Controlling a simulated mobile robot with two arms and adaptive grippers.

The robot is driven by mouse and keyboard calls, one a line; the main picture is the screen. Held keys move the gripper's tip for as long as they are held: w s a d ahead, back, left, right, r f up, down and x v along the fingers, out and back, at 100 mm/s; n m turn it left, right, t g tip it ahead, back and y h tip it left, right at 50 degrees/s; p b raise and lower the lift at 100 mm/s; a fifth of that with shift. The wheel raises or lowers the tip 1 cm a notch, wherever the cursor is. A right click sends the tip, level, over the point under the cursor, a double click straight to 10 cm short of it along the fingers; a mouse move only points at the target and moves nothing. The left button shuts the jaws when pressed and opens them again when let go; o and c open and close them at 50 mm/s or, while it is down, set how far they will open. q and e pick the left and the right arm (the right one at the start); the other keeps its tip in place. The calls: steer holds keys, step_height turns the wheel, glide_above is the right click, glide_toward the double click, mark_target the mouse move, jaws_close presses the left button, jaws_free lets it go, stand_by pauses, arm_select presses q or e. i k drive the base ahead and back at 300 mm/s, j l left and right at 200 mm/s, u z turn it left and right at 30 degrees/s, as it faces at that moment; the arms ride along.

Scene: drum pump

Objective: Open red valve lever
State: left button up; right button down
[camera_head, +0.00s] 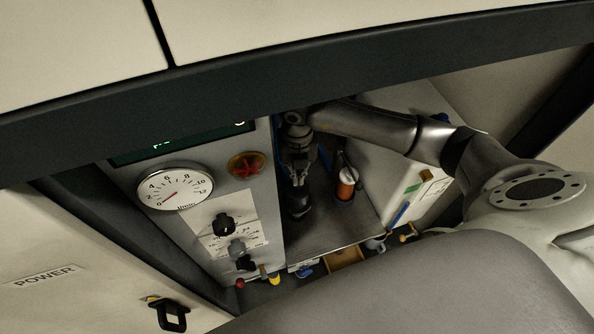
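A red star-shaped handle (247,167) sits on a yellowish round plate on the grey control panel, right of the gauge. Lower on the panel, a small red knob (240,283) shows at the end of a thin lever, beside a yellow end piece (274,279). I cannot tell for sure which red part is the valve lever. My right gripper (299,180) points down, right of the panel and apart from both red parts. Its fingers are dark against a black round shape, so its opening is unclear. My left gripper is not in view.
The panel holds a white gauge (174,189) and black knobs (223,224). An orange-and-white cylinder (346,184) stands in the metal recess, right of my gripper. A dark frame beam (300,75) crosses above. A black handle (168,314) is on the POWER door.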

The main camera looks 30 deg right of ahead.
mark_target(240, 282)
steer(key=k, duration=1)
